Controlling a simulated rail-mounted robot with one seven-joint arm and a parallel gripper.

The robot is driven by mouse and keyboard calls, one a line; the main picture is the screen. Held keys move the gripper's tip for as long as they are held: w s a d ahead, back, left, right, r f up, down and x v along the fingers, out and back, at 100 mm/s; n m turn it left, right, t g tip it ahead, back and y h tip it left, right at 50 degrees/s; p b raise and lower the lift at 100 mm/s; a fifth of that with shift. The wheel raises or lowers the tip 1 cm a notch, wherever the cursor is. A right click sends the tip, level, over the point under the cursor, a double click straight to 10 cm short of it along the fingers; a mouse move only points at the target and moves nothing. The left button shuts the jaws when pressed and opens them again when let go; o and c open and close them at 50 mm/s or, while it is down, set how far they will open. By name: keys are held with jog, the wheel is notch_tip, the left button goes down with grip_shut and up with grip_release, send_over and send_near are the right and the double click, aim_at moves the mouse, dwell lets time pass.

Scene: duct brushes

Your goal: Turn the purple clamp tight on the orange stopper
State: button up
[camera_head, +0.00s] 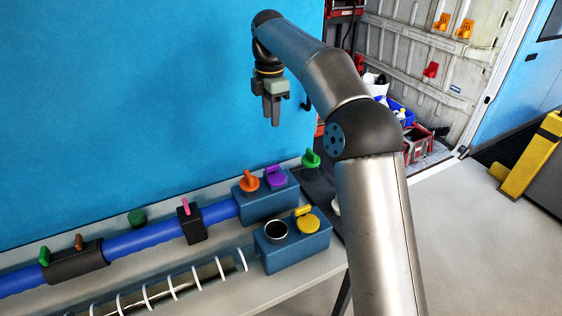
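The purple clamp (277,178) sits on top of the rear blue block (266,203), with a raised lever on a round base. The orange stopper (248,182) stands just left of it on the same block, also with a raised handle. I cannot tell whether the clamp touches the stopper. My gripper (271,120) hangs pointing down in the air, in front of the blue wall and above the purple clamp in the picture. Its fingers look close together and nothing shows between them, but the gap is too small to judge.
A front blue block (292,250) carries a yellow knob (305,222) and an open metal-rimmed hole (276,231). A green knob (310,158) stands behind right. A blue pipe (133,241) with dark brackets runs left. A ringed clear tube (168,285) lies in front.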

aim_at(272, 166)
notch_tip(272, 166, down, 17)
jog(key=shift+s+r, duration=0.1)
jog(key=shift+r, duration=0.05)
dwell(0.4)
grip_shut()
